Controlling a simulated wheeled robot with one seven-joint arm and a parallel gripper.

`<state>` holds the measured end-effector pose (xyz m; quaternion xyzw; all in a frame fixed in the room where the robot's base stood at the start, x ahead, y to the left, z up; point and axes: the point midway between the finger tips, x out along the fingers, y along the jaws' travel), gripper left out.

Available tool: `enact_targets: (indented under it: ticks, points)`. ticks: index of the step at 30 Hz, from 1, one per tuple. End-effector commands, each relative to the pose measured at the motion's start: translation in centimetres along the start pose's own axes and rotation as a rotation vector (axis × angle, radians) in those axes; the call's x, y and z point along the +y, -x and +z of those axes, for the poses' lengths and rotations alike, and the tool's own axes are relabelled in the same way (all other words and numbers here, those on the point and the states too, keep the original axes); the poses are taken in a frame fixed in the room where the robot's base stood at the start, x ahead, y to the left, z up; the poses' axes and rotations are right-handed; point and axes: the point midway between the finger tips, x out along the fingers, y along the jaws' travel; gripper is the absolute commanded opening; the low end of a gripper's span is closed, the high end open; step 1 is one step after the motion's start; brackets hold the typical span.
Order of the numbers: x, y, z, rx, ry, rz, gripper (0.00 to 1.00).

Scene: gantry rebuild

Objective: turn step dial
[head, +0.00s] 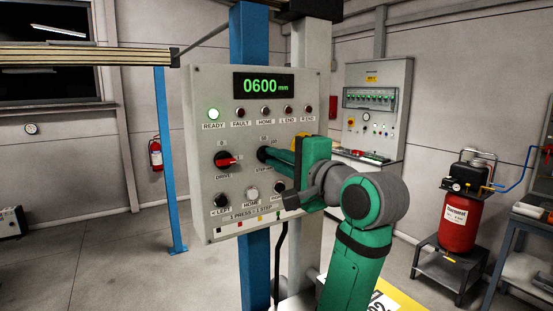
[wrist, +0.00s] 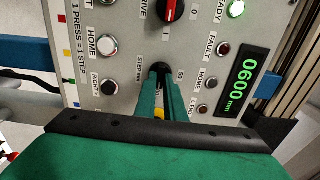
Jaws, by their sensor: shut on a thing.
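The step dial (wrist: 160,67) is a dark round knob on the grey control panel (head: 230,103), below the display. In the head view the dial (head: 261,153) is mostly covered by my green fingers. My gripper (head: 268,156) reaches in from the right and is shut on the dial. In the wrist view my gripper (wrist: 162,82) has one finger on each side of the knob. The labels "STEP mm" and "50" show beside it. The dial's pointer is hidden, so its setting cannot be told. The display (head: 263,86) reads 0600 mm.
The red drive switch (head: 227,160) is left of the dial. The HOME button (head: 252,192) and LEFT button (head: 221,200) are below. The green READY lamp (head: 213,114) is lit. A blue post (head: 250,40) stands behind the panel. A red compressor (head: 459,220) stands far right.

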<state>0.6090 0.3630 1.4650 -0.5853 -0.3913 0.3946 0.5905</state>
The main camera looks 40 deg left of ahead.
Motion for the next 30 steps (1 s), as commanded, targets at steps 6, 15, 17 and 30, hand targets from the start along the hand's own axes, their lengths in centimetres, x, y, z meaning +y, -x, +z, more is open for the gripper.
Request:
enact_targets:
  ticks: [6, 15, 17, 30]
  points:
    - [0.2, 0.0, 0.0, 0.0, -0.009, 0.005, 0.0]
    - [0.2, 0.0, 0.0, 0.0, -0.008, 0.004, 0.28]
    - [0.2, 0.0, 0.0, 0.0, -0.008, 0.004, 0.28]
    - [0.0, 2.0, -0.1, 0.003, -0.005, 0.0, 0.28]
